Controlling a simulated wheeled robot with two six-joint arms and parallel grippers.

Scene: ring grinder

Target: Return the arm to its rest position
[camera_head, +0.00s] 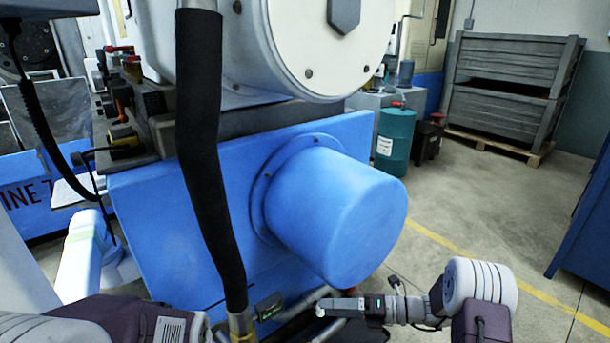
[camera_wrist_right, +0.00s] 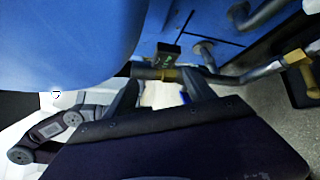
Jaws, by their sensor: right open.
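My right gripper (camera_head: 328,305) is low in the head view, just below the blue cylindrical housing (camera_head: 335,215) of the grinder. Its arm comes in from the right, past a white-capped joint (camera_head: 480,283). In the right wrist view the two fingers of the right gripper (camera_wrist_right: 163,82) stand apart with nothing clamped between them. My left gripper is not in view.
The blue machine front (camera_head: 180,225) and a black hose (camera_head: 205,150) are close ahead. A teal drum (camera_head: 395,140) and grey crates on a pallet (camera_head: 505,100) stand farther back. A blue cabinet (camera_head: 590,220) is at the right edge. The floor (camera_head: 470,205) between is clear.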

